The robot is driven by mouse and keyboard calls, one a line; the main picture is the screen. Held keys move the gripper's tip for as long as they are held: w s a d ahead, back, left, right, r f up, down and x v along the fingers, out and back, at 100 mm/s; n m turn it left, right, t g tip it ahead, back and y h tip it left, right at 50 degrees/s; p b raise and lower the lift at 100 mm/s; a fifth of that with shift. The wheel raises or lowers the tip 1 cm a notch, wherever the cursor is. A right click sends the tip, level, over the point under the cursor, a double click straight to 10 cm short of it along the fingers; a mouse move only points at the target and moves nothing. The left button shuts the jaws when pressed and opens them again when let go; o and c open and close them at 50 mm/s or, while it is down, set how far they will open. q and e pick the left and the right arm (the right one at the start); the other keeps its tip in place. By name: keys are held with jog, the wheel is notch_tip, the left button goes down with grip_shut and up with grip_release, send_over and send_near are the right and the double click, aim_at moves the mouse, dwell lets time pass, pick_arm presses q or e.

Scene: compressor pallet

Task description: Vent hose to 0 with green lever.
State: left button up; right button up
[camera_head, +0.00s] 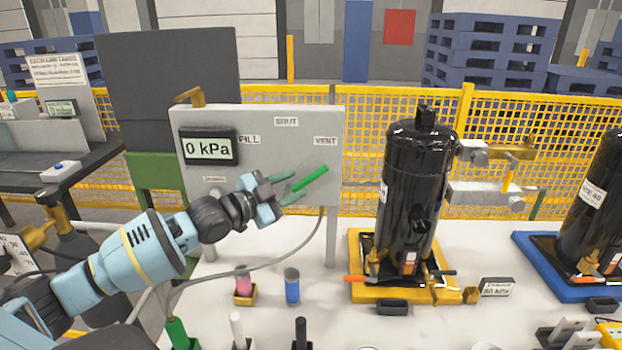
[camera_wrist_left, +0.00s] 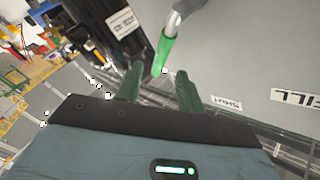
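The grey gauge panel (camera_head: 262,162) has a display (camera_head: 208,147) reading 0 kPa and labels FILL, SHUT and VENT. The green lever (camera_head: 310,179) slants up to the right, below the VENT label (camera_head: 325,141). My left gripper (camera_head: 287,188) is at the lever's lower left end. In the left wrist view its two green fingers (camera_wrist_left: 158,80) are apart, and the lever's green grip (camera_wrist_left: 163,52) ends near the gap between their tips. I cannot tell whether they touch. A grey hose (camera_head: 305,247) hangs from below the panel. My right gripper is not in view.
A black compressor (camera_head: 412,190) stands on a yellow base (camera_head: 372,292) right of the panel, with another on a blue base (camera_head: 535,262). Yellow mesh fencing (camera_head: 380,140) runs behind.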

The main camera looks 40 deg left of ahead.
aim_at(308, 180)
pick_arm(q)
jog(key=shift+x, duration=3.15)
grip_shut()
